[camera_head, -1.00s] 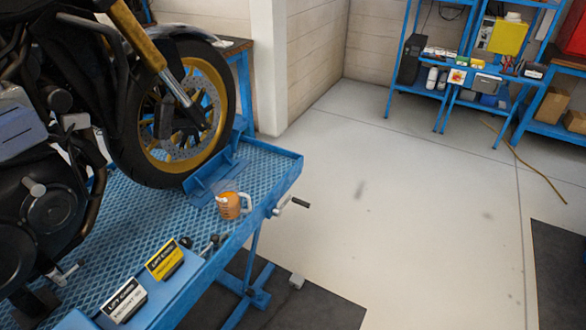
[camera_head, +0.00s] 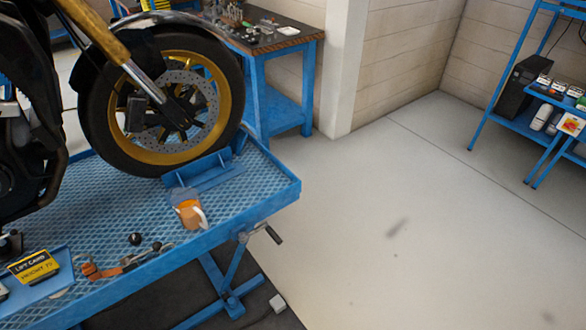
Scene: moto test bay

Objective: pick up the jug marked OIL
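A small orange jug (camera_head: 188,213) with a pale handle on its right side stands on the blue lift table (camera_head: 250,190), near its right edge. It stands just in front of the wheel stop. Any marking on the jug is too small to read, so I cannot tell whether it says OIL. My gripper is not in view.
A motorcycle (camera_head: 165,105) stands on the lift, its front wheel behind the jug. A wheel stop (camera_head: 205,172), loose tools (camera_head: 110,268) and a yellow card (camera_head: 38,267) lie nearby. A crank handle (camera_head: 272,234) sticks out. The floor (camera_head: 400,220) to the right is clear.

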